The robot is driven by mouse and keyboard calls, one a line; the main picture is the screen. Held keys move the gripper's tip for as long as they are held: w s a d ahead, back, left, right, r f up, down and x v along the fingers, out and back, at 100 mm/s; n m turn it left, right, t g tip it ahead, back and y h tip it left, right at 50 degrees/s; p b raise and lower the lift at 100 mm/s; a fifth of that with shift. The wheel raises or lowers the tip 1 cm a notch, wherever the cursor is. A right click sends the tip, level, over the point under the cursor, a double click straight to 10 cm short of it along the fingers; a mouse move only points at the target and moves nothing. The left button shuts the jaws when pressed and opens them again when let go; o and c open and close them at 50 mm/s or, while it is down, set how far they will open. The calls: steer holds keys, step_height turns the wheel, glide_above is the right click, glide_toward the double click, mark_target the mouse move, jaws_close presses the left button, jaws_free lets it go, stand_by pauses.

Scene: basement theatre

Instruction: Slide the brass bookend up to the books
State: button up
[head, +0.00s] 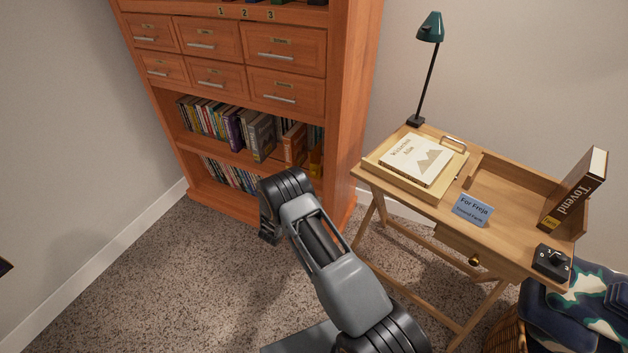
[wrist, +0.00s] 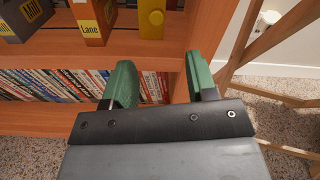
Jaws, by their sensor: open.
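The brass bookend (wrist: 152,18) stands upright on the middle shelf near its right end, at the top of the wrist view. In the head view it shows as a yellow piece (head: 315,163) by the right side panel. An orange book marked Lane (wrist: 92,20) stands left of it with a gap between them. A dark grey book marked Mill (wrist: 25,15) is further left. My gripper (wrist: 159,62) is open and empty, its green fingers apart below and in front of the bookend.
The wooden bookcase (head: 345,120) has a lower shelf of books (wrist: 60,82) behind my fingers. Right of it stands a desk (head: 420,205) with a tray, card, lamp and upright book. Its legs are near the bookcase's right side. Carpet is free to the left.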

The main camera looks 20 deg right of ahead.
mark_target(314, 174)
steer(key=b+x, duration=0.1)
steer(key=x, duration=0.3)
steer(key=b+x, duration=0.1)
steer(key=x, duration=0.3)
steer(key=f+b+x, duration=0.1)
steer(key=x, duration=0.3)
steer(key=shift+a, duration=0.1)
steer(key=shift+x, duration=0.85)
steer(key=shift+w+r, duration=0.1)
steer(key=shift+r, duration=0.05)
steer(key=shift+a, duration=0.1)
jaws_close()
